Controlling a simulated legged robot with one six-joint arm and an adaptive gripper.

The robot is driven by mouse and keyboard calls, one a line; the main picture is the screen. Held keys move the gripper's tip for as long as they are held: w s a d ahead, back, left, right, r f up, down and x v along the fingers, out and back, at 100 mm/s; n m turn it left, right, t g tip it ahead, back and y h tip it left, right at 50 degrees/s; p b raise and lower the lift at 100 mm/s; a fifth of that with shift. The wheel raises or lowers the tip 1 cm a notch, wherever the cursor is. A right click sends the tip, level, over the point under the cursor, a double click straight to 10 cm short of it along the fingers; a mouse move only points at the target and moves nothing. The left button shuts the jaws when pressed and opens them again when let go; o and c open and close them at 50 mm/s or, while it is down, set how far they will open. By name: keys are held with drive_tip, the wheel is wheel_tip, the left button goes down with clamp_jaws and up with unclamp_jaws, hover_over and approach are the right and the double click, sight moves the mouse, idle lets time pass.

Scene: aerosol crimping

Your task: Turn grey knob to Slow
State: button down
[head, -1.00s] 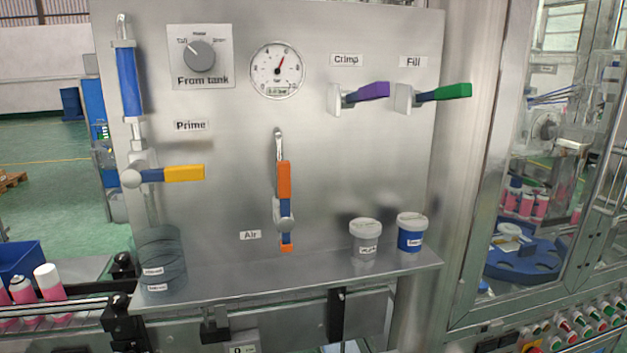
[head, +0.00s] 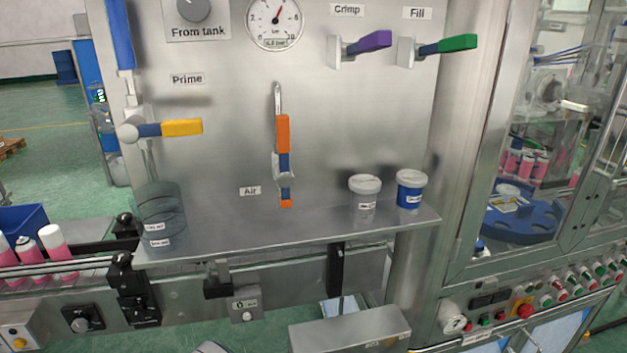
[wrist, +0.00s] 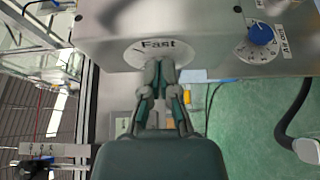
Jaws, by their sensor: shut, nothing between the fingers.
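In the wrist view, a white round dial plate (wrist: 135,54) marked "Fast" sits on a metal panel. My gripper (wrist: 157,70) is shut and empty, its fingertips over the lower edge of this plate. The fingers hide part of the plate, and no grey knob shows clearly there; "Slow" cannot be read. In the head view, a grey knob (head: 193,8) sits on the "From tank" plate, cut by the top edge. My gripper cannot be made out in the head view.
In the wrist view, a blue knob (wrist: 262,34) on a white dial is to the right, with a dark hose (wrist: 296,112) below it. In the head view, the shelf (head: 290,232) holds two lidded cups; a metal box (head: 350,332) stands in front.

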drive_tip(key=shift+s+a, duration=0.25)
drive_tip(key=shift+a, duration=0.7)
drive_tip(key=shift+s+a, duration=0.2)
drive_tip(key=shift+a, duration=0.7)
drive_tip(key=shift+s+a, duration=0.25)
drive_tip(key=shift+a, duration=0.7)
